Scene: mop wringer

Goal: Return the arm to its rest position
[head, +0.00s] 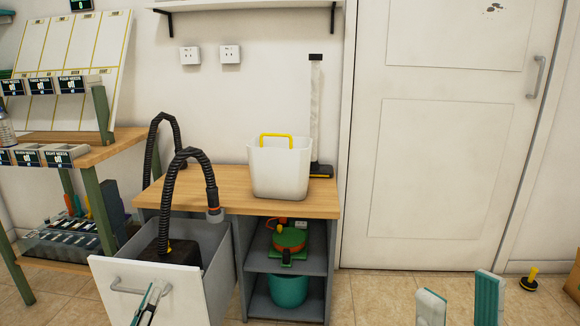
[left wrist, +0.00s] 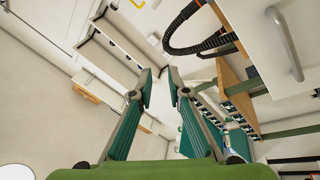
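My left gripper (head: 150,302) is low in front of the pulled-out drawer (head: 140,285), near its grey handle (head: 128,288); whether it touches is unclear in the head view. In the left wrist view my left gripper (left wrist: 159,78) has its teal fingers apart with nothing between them, and the drawer handle (left wrist: 284,45) is off to the right, clear of the fingers. My right gripper (head: 460,294) is at the bottom right of the head view, its two fingers wide apart and empty.
A white bucket (head: 280,172) with a yellow handle stands on the wooden worktop (head: 230,200). A black hose (head: 187,158) rises from the open drawer. A teal pot (head: 288,290) is on the low shelf. A shelf rack (head: 104,150) stands left.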

